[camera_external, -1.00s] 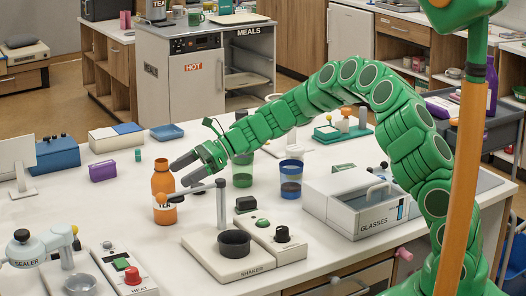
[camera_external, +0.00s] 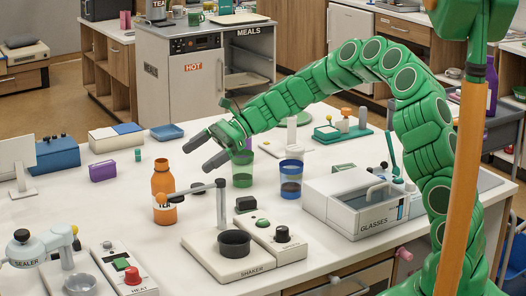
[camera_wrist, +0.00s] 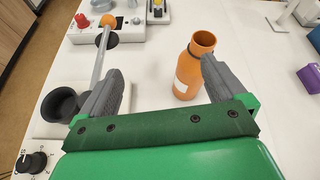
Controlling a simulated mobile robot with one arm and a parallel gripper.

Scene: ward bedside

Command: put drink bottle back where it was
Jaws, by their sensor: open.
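The orange drink bottle (camera_external: 163,190) stands upright on the white table, left of the shaker, with a white label on its side. In the wrist view the bottle (camera_wrist: 190,72) stands just beyond the right finger, which overlaps its edge in the picture. My gripper (camera_external: 196,154) is open and empty, above the table, up and to the right of the bottle. In the wrist view the fingers of my gripper (camera_wrist: 160,82) are wide apart with only white tabletop between them, apart from the bottle near the right one. They appear clear of the bottle.
The shaker (camera_external: 234,262) with its black cup and metal post stands right of the bottle. A green cup (camera_external: 242,170) and a blue cup (camera_external: 291,180) stand behind it. The glasses box (camera_external: 345,212) is further right. A purple box (camera_external: 103,171) lies left; bare tabletop surrounds the bottle's left.

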